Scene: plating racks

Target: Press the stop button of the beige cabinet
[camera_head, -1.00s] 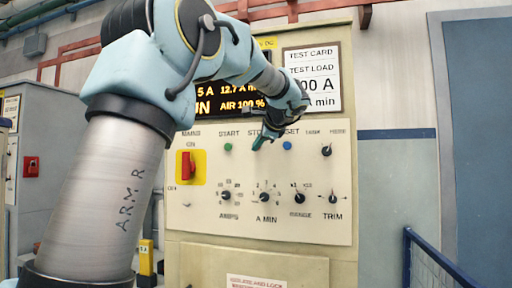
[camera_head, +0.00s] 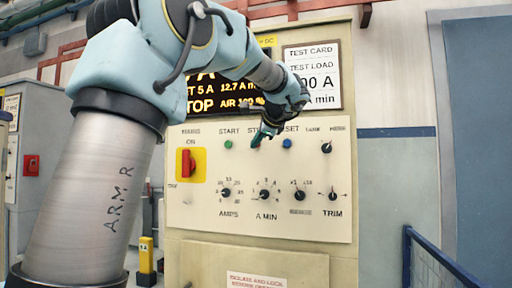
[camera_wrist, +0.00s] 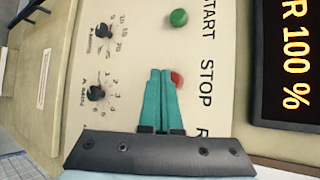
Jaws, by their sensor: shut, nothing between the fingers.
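The beige cabinet (camera_head: 175,240) stands ahead with a pale control panel (camera_head: 285,225). The red stop button (camera_wrist: 177,80) shows in the wrist view beside the STOP label, partly hidden behind my fingertips. In the head view my gripper (camera_head: 257,140) covers the button's place under the STOP label. My gripper (camera_wrist: 161,75) is shut and empty, its teal fingers together with the tips at the red button. Whether they touch it I cannot tell. The display (camera_head: 225,98) reads STOP in part, with my arm covering some of it.
The green start button (camera_head: 228,144) is left of my fingers and the blue reset button (camera_head: 287,143) is right. A red and yellow mains switch (camera_head: 189,165) and several black knobs (camera_head: 264,195) share the panel. A blue railing (camera_head: 440,262) stands at lower right.

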